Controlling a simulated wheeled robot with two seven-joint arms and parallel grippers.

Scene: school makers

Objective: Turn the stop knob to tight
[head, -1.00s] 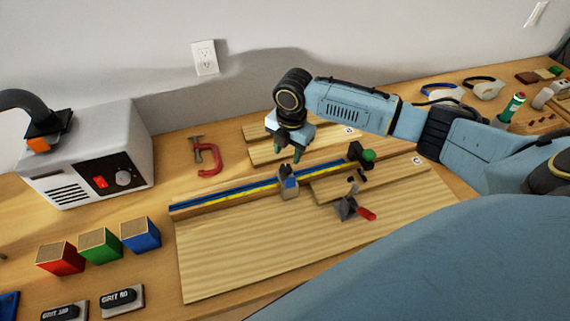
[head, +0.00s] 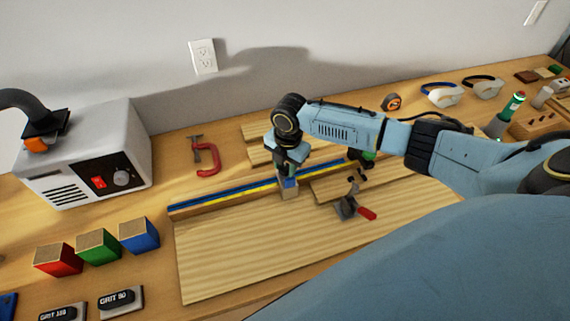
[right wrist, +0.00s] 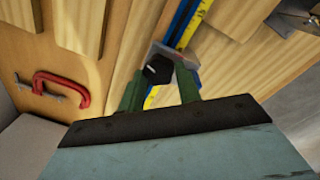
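The stop (head: 289,192) is a small grey block with a blue part, sitting on the blue and yellow rail (head: 222,198) of the wooden board. Its black knob with a white line (right wrist: 158,69) shows in the right wrist view. My right gripper (head: 287,170) is right above the stop, pointing down. In the right wrist view its two green fingers (right wrist: 159,78) stand apart, one on each side of the knob, with a gap showing. The head view hides the knob behind the gripper. My left gripper is in neither view.
A red clamp (head: 207,160) lies behind the rail. A toggle clamp with a red handle (head: 352,207) is on the board to the right. A grey machine (head: 85,155) and red, green and blue blocks (head: 98,247) stand left. The board's front is clear.

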